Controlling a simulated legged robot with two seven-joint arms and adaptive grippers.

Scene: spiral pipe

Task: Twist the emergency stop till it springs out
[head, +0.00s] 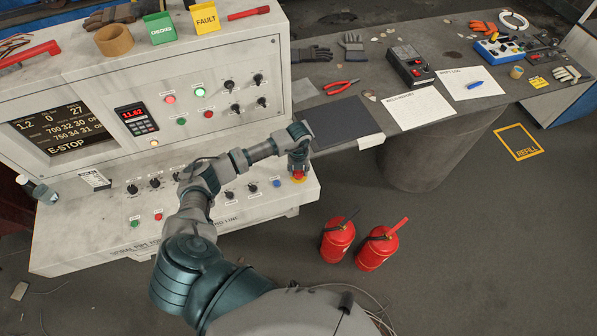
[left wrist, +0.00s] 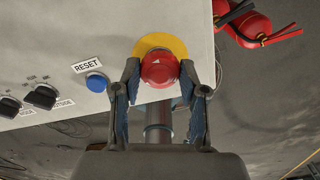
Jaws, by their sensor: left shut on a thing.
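The emergency stop is a red mushroom button (left wrist: 160,69) on a yellow round plate (left wrist: 160,42), at the right end of the white control desk. In the head view the red button (head: 298,175) shows just below my left gripper (head: 298,168). In the left wrist view my left gripper (left wrist: 160,82) has one finger on each side of the button, shut on it. The display (head: 62,127) on the upright panel reads E-STOP. My right gripper is not in view.
A blue RESET button (left wrist: 96,82) and black knobs (left wrist: 40,96) sit beside the stop on the desk. Two red fire extinguishers (head: 376,247) stand on the floor to the right of the desk. A grey table (head: 330,80) with papers and tools stands behind.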

